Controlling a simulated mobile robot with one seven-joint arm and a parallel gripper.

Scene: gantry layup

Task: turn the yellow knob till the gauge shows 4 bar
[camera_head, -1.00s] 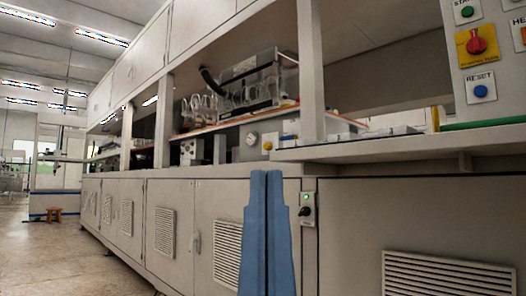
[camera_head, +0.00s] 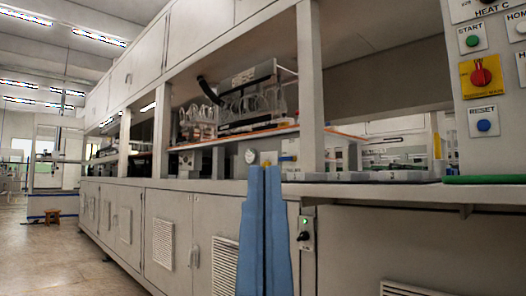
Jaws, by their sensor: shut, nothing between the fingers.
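The yellow knob (camera_head: 266,163) is a small spot on the equipment under the shelf, just above the worktop edge. The round pale gauge (camera_head: 251,156) is just left of it, too small in this view to read its needle. My gripper (camera_head: 265,170) shows as two upright blue fingers side by side, shut with nothing held. Its tips appear right below the knob and may hide its lower part. I cannot tell whether they touch it or are still nearer to me.
The worktop edge (camera_head: 370,190) crosses behind my fingers. A switch box (camera_head: 306,234) is on the cabinet front right of them. An upright post (camera_head: 310,90) stands to the right of the knob. A control panel (camera_head: 483,90) with buttons is at far right. Floor is open at left.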

